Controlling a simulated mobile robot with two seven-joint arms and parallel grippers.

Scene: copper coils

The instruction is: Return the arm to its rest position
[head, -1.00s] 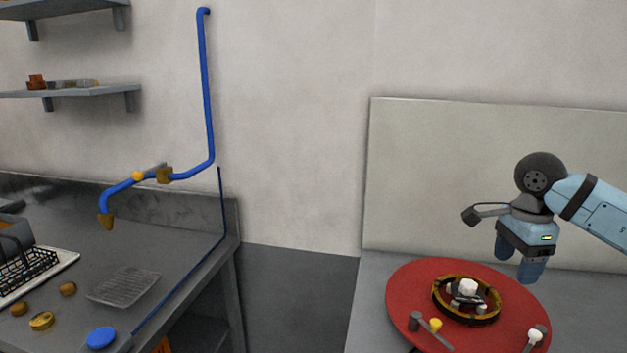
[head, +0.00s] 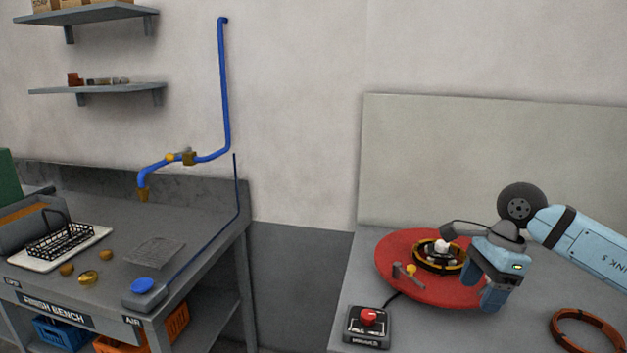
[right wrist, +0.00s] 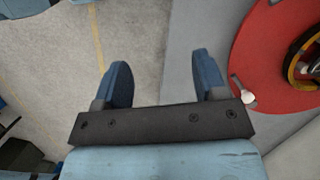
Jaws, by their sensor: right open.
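My right arm (head: 583,243) is light blue and comes in from the right in the head view. Its right gripper (head: 492,297) points down at the right side of the red round plate (head: 408,288), overlapping its edge in the picture. In the right wrist view the right gripper (right wrist: 163,80) has its two blue fingers wide apart with nothing between them. The floor shows beyond the fingers, and the red plate (right wrist: 262,60) lies to their right. My left gripper is in neither view.
A red-button box (head: 368,326) stands at the bench's front edge. A copper ring (head: 588,333) lies at the right. A yellow-black ring (head: 426,265) sits on the plate. A finish bench (head: 190,225) stands left, with a blue pipe (head: 224,90) on the wall behind.

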